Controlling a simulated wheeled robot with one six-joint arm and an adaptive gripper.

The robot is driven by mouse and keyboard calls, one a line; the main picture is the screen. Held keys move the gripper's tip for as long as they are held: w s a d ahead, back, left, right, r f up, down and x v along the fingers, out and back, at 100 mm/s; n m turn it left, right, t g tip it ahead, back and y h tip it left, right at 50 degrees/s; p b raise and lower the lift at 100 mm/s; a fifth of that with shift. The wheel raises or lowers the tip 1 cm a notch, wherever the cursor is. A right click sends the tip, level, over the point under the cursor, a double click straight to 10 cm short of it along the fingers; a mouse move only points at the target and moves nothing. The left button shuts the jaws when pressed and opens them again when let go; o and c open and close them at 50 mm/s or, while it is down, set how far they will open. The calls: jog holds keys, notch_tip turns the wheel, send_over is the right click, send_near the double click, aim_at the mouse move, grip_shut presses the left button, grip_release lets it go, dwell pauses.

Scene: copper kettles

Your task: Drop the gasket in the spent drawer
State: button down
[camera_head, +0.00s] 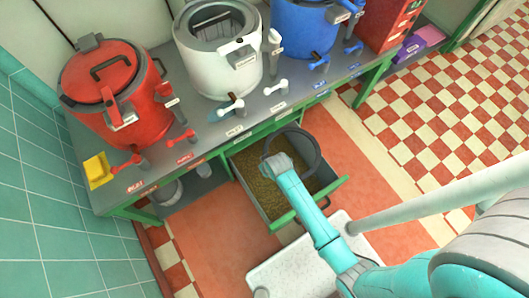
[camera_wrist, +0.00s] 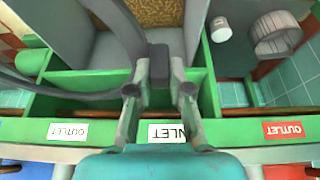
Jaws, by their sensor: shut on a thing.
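The gasket (camera_head: 318,152) is a dark grey ring. My gripper (camera_head: 277,165) is shut on its left side and holds it above the open drawer (camera_head: 337,188). The drawer has grey walls, a green front and brown-yellow grainy stuff on its floor. In the wrist view my gripper (camera_wrist: 159,92) has its fingers on a dark block of the gasket (camera_wrist: 115,22), whose band curves off to the left and runs out of view. The grey drawer wall (camera_wrist: 75,35) shows beyond it. The drawer's label cannot be read.
A grey counter (camera_head: 225,128) with green edges stands above the drawer. It carries a red kettle (camera_head: 95,85), a white kettle (camera_head: 235,72) and a blue kettle (camera_head: 300,30). A white speckled platform (camera_head: 290,272) is below the drawer in the picture. Checkered floor lies clear at right.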

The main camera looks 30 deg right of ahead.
notch_tip(320, 180, down, 19)
jog(key=shift+f, duration=0.2)
dwell(0.8)
jog(key=c, duration=1)
grip_release()
jog(key=v, duration=1.2)
